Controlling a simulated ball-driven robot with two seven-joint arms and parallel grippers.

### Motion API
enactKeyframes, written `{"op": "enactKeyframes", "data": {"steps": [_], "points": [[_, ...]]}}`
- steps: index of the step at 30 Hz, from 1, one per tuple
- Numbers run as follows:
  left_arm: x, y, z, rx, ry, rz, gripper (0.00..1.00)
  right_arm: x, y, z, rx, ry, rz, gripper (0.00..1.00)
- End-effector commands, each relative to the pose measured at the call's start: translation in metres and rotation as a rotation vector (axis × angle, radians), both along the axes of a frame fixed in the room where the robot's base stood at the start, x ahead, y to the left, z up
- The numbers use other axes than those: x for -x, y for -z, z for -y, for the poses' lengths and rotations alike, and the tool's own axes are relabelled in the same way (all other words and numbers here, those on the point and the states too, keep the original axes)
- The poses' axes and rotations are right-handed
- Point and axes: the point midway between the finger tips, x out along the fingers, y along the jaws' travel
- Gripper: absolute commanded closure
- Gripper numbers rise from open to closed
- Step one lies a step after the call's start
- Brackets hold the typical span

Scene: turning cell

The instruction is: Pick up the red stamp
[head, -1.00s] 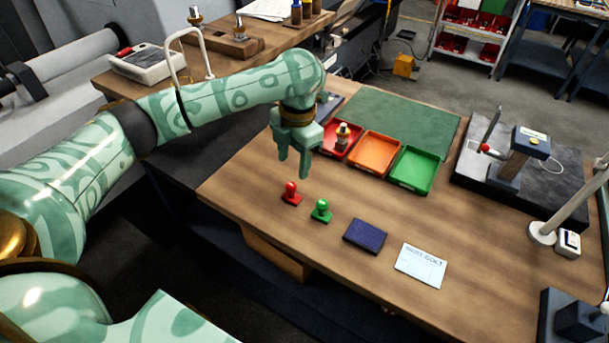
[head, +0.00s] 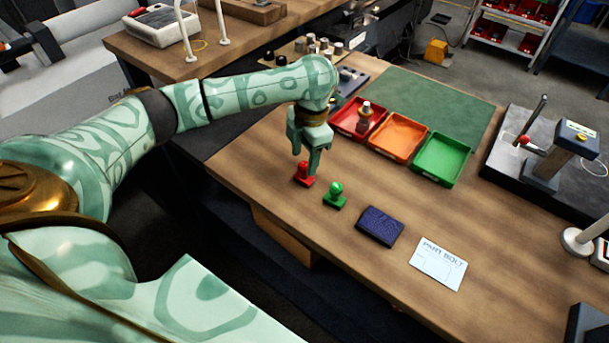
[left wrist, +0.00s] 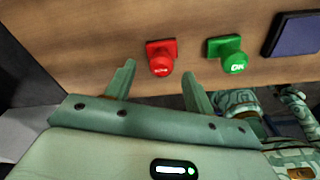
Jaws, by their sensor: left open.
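The red stamp (head: 303,175) stands on the wooden table near its front left edge. In the left wrist view the red stamp (left wrist: 161,58) lies just ahead of and between the two fingers, its round end facing the camera. My left gripper (head: 307,165) is open above the red stamp, and its fingers partly overlap the stamp's top in the head view. In the left wrist view my left gripper (left wrist: 158,80) shows empty, with its fingers apart. I cannot tell whether a finger touches the stamp. My right gripper is not seen.
A green stamp (head: 335,195) stands close to the right of the red one. Beyond it are a dark blue ink pad (head: 380,226) and a white card (head: 438,264). Red, orange (head: 398,135) and green (head: 441,159) trays stand behind. The table's front edge is near.

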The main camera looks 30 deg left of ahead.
Motion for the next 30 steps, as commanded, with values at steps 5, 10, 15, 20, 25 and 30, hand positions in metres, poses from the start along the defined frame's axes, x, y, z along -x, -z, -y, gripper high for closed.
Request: {"op": "enactKeyframes", "data": {"steps": [5, 10, 15, 20, 25, 30], "points": [[0.003, 0.035, 0.001, 0.000, 0.001, -0.006, 0.46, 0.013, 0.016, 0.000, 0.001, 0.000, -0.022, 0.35], [0.004, 0.046, 0.000, 0.000, 0.001, -0.001, 0.46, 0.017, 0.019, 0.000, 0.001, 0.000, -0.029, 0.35], [0.004, 0.044, 0.000, -0.001, 0.001, 0.000, 0.55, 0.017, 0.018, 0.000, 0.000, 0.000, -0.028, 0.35], [0.004, 0.044, 0.000, -0.001, 0.001, 0.000, 0.95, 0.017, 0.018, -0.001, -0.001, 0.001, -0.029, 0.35], [0.004, 0.044, 0.000, -0.002, 0.001, -0.001, 0.95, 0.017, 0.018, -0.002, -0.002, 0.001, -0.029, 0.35], [0.004, 0.042, 0.000, -0.002, 0.001, -0.001, 0.95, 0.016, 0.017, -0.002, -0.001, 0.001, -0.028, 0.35]]}}
